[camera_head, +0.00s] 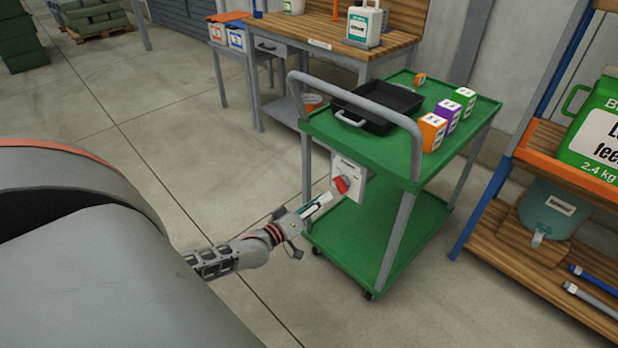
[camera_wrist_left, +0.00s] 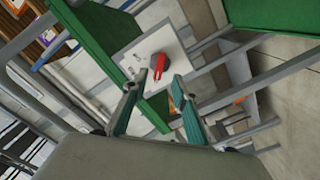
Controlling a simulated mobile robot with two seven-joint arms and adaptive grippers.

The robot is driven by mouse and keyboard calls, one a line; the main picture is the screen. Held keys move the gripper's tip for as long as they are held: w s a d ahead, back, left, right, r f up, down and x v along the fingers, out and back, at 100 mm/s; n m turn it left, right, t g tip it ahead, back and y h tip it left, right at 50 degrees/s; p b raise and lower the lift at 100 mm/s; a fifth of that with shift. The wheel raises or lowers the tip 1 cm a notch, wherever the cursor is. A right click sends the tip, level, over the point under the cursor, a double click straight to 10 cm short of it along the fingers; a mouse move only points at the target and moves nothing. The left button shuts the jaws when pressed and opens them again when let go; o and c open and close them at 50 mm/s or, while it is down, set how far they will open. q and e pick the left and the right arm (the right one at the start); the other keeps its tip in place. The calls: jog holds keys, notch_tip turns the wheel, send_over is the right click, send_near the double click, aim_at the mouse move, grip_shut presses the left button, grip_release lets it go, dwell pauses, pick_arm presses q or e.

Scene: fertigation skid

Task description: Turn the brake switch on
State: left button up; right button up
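The brake switch (camera_head: 341,185) is a red rotary knob on a white plate (camera_head: 349,171) fixed to the end of the green cart (camera_head: 365,150), under its top tray. The red knob also shows in the left wrist view (camera_wrist_left: 158,64), ahead of the fingers. My left gripper (camera_head: 318,205) is close to the knob, just to its lower left in the head view. In the left wrist view its two fingers (camera_wrist_left: 152,98) are spread apart with nothing between them, and the knob appears beyond their tips. My right gripper is not in view.
The cart's grey push handle (camera_head: 355,95) arches above the plate. A black tray (camera_head: 377,107) and several coloured boxes stand on the cart top. A workbench (camera_head: 330,40) stands behind and a shelf rack (camera_head: 560,160) at the right.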

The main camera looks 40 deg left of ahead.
pick_arm(q)
jog(key=shift+s+a, duration=0.2)
jog(key=shift+s, duration=2.3)
